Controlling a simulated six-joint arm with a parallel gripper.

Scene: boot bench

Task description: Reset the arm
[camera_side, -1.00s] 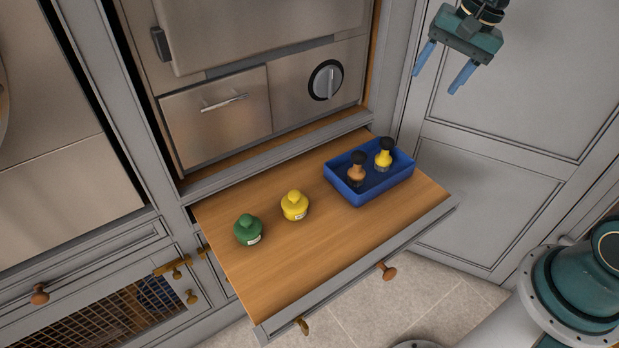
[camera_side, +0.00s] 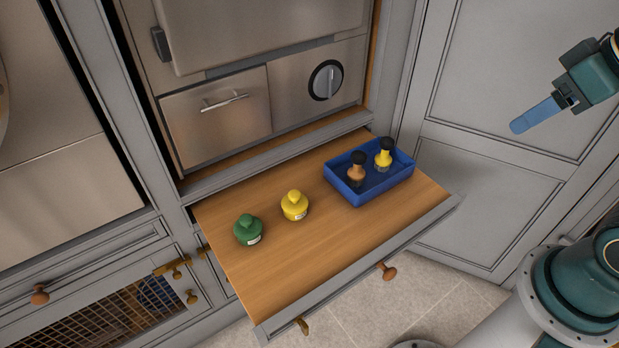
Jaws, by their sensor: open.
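My gripper (camera_side: 535,115) is at the upper right, teal with blue fingers pointing left and slightly down. It is seen nearly edge-on, so the fingers overlap. It is open, with nothing held, in the air in front of the grey panelled door and well apart from the pull-out board.
The wooden pull-out board (camera_side: 277,252) is out. On it are a green bottle (camera_side: 246,230), a yellow bottle (camera_side: 294,206) and a blue tray (camera_side: 361,199) holding an orange bottle (camera_side: 356,174) and a yellow one (camera_side: 383,158), both black-topped. A steel drawer (camera_side: 218,118) stands behind.

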